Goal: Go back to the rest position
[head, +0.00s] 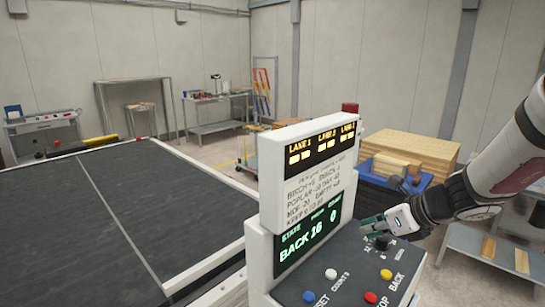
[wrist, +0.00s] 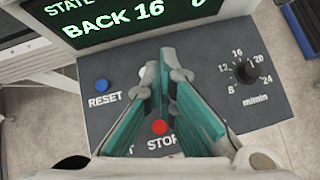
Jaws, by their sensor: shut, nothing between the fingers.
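My gripper (head: 368,222) is shut and empty, with teal finger pads. It hangs over the dark control panel (head: 345,260) of a white console, near the black speed knob (head: 382,243). In the wrist view the gripper (wrist: 160,60) points toward the green display (wrist: 115,18), which reads "BACK 16". The fingers cover part of the panel there, including most of a white button. The blue RESET button (wrist: 101,86), the red STOP button (wrist: 160,127) and the knob (wrist: 246,72) show around them. I cannot tell the exact height above the panel.
A large dark conveyor bed (head: 75,210) fills the left. Behind the arm are stacked wooden boards (head: 410,147) and a blue bin (head: 413,185). A grey table (head: 480,245) with wood strips stands at the right. An upper lane sign (head: 320,148) rises from the console.

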